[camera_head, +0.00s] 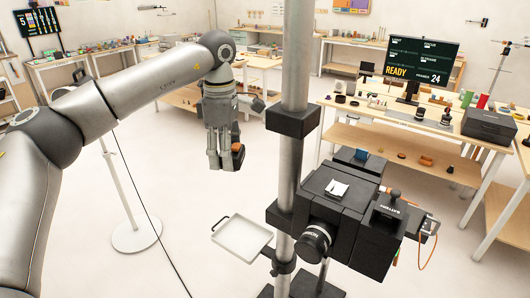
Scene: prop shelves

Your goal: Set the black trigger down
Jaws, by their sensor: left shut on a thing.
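My left gripper (225,160) hangs with its fingers pointing down, left of the grey metal pole. It is shut on a small dark thing with an orange part (238,148), held in the air over the floor. The fingers hide much of this thing, so I cannot make out its full shape; it may be the black trigger. My right gripper is not in view.
A black camera rig (352,205) with a lens (314,242) is fixed by the grey pole (293,60). A white tray (242,238) sits low, left of the pole. A wooden table (365,112) with a monitor (420,68) stands right. Floor at left is mostly clear.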

